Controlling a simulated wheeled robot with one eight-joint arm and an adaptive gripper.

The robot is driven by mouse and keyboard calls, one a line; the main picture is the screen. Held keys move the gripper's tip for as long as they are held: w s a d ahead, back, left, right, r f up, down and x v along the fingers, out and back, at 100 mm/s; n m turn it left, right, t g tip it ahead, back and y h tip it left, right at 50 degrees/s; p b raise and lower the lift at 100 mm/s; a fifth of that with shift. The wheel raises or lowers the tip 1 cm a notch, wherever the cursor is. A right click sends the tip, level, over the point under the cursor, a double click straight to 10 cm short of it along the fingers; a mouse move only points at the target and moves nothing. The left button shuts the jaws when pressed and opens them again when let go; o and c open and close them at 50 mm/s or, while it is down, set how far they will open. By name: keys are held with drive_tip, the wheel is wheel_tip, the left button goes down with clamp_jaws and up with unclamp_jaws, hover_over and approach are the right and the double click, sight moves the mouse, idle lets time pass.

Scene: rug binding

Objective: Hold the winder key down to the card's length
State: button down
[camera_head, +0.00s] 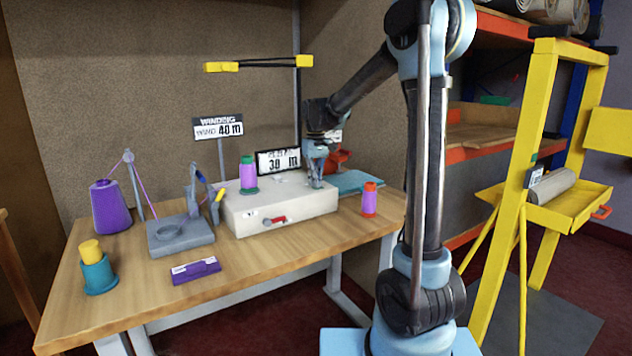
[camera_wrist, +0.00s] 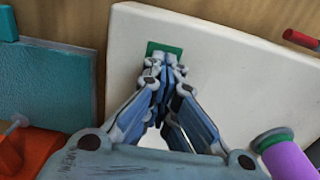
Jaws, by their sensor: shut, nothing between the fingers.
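The cream winder box (camera_head: 285,212) stands on the table, with a purple spool with a green top (camera_head: 248,178) on it. Its black-framed display (camera_head: 278,161) appears to read 30 m. The card (camera_head: 218,129) on a post behind reads WINDING and 40 m. My gripper (camera_head: 316,184) points down at the box's right end. In the wrist view, my gripper (camera_wrist: 166,70) is shut and empty, its tips over a green key (camera_wrist: 165,47) on the cream top. The tips hide part of the key; I cannot tell whether they press it.
A grey stand (camera_head: 180,238), a purple cone (camera_head: 111,207), a teal and yellow spool (camera_head: 97,268) and a purple box (camera_head: 196,271) lie to the left. An orange and purple spool (camera_head: 369,199) stands right of the winder. A red lever (camera_head: 275,220) is on its front.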

drive_tip(key=shift+f, duration=0.15)
idle(0.8)
drive_tip(key=shift+w+r, duration=0.3)
drive_tip(key=shift+r, duration=0.15)
wheel_tip(320, 180, up, 13)
drive_tip(key=shift+s+r, duration=0.15)
drive_tip(key=shift+s, duration=0.1)
drive_tip(key=s+d+f+m+t, duration=0.1)
drive_tip(key=s+d+f+m, duration=0.1)
drive_tip(key=s+d+f, duration=0.5)
drive_tip(key=s+d+f+m, duration=0.1)
drive_tip(key=s+d+f, duration=0.1)
drive_tip(key=s+d, duration=0.8)
drive_tip(key=s+d+f+m, duration=0.1)
drive_tip(key=s+d+f, duration=0.1)
drive_tip(key=s+f, duration=0.6)
drive_tip(key=s+d+f+m+t, duration=0.1)
drive_tip(key=s+d+f+m, duration=0.1)
drive_tip(key=s+f, duration=0.5)
drive_tip(key=shift+s+d+f+m, duration=0.3)
drive_tip(key=shift+s+d+f, duration=0.1)
drive_tip(key=shift+d+f, duration=0.3)
